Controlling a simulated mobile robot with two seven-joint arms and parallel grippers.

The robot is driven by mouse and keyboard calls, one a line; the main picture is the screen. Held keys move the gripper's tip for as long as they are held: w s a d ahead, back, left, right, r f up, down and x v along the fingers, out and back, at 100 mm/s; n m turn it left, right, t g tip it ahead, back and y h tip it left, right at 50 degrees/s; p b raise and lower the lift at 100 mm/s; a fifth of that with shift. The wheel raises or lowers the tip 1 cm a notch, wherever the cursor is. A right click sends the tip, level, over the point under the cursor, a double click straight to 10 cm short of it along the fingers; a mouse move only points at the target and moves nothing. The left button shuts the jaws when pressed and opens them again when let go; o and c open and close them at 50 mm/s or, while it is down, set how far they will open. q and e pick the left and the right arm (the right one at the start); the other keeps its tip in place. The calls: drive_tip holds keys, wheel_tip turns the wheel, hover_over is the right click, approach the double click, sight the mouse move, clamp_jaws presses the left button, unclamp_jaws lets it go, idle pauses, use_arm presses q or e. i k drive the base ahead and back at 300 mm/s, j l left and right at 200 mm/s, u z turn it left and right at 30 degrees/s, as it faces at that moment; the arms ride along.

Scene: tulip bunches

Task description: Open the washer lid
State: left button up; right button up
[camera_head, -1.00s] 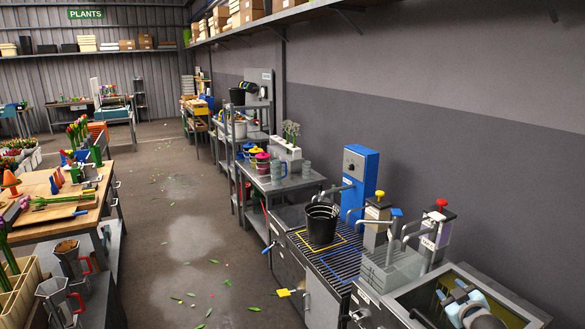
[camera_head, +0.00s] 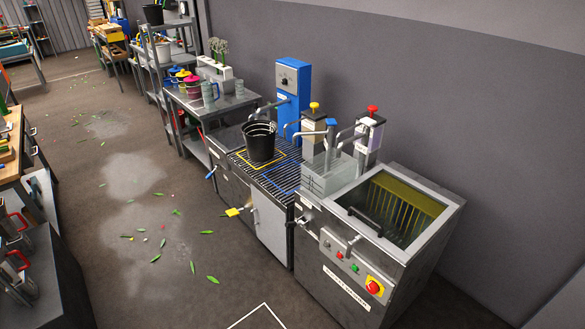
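The washer (camera_head: 360,272) is a grey metal box at the lower right, with a control panel on its front. Its top holds a rectangular framed area with a dark bar-like handle (camera_head: 366,222) lying toward its left side. Yellow bristle-like strips (camera_head: 405,205) show inside, seemingly through a clear lid. The lid's edges are hard to make out, but nothing stands raised above the top. Neither of my grippers is in view.
Left of the washer, a counter carries a black bucket (camera_head: 260,141) on a grate (camera_head: 270,180), a blue dispenser (camera_head: 293,95) and pump taps (camera_head: 370,138). A red-and-yellow stop button (camera_head: 374,287) is on the washer's front. Floor in front is mostly clear, with scattered leaves (camera_head: 206,233).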

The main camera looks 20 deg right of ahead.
sight(405, 257)
drive_tip(key=z, duration=1.3)
